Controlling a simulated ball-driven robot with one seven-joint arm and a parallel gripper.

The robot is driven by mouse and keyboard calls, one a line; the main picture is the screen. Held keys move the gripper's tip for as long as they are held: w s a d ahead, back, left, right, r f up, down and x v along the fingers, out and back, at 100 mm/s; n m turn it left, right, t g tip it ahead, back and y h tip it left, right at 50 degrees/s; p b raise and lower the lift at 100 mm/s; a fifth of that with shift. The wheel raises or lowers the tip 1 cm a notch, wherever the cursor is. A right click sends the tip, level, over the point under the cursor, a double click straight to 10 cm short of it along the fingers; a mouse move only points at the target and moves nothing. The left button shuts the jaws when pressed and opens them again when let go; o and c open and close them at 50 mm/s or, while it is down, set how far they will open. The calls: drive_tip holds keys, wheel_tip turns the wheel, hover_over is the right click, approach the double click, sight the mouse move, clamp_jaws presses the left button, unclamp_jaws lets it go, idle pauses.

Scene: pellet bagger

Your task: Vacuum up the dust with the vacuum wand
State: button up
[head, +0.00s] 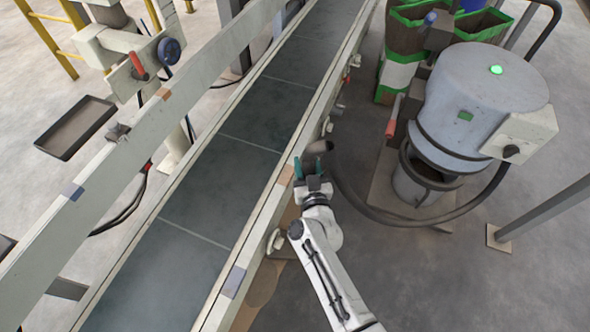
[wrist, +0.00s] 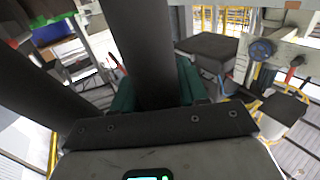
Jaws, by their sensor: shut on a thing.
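My gripper (head: 313,168) is at the conveyor's right side rail, with its teal fingers shut on the dark vacuum wand (head: 320,147). In the wrist view the wand (wrist: 145,50) shows as a thick dark tube between the teal fingers (wrist: 155,85). A black hose (head: 385,217) runs from near the wand in a curve over the floor to the grey canister (head: 485,90), which has a lit green light. The wand's far end is not clear. A brown patch (head: 263,283) lies on the floor beside the conveyor, partly hidden; I cannot tell if it is dust.
The conveyor (head: 215,190) with raised side rails runs diagonally to my left. Its belt looks bare. Green-edged bins (head: 405,50) stand at the back right, a dark tray (head: 76,127) at the left. A grey post (head: 545,210) stands at the right. Floor at the lower right is clear.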

drive_tip(key=shift+s+a+r+p, duration=0.15)
drive_tip(key=shift+s+a+p, duration=0.15)
drive_tip(key=shift+s, duration=0.2)
drive_tip(key=shift+s+a+r+p, duration=0.1)
drive_tip(key=shift+s+a+p, duration=0.15)
drive_tip(key=shift+s, duration=0.25)
drive_tip(key=s+a+p, duration=0.4)
drive_tip(key=s, duration=0.8)
drive_tip(key=s+a+p, duration=0.3)
drive_tip(key=s+a, duration=0.2)
drive_tip(key=s, duration=0.8)
drive_tip(key=shift+s+f+p, duration=0.15)
drive_tip(key=shift+s+p, duration=0.05)
drive_tip(key=shift+p, duration=0.15)
idle(1.3)
idle(0.4)
drive_tip(key=d+r+p, duration=0.2)
drive_tip(key=d+p, duration=0.1)
drive_tip(key=d, duration=1.5)
idle(0.3)
idle(0.4)
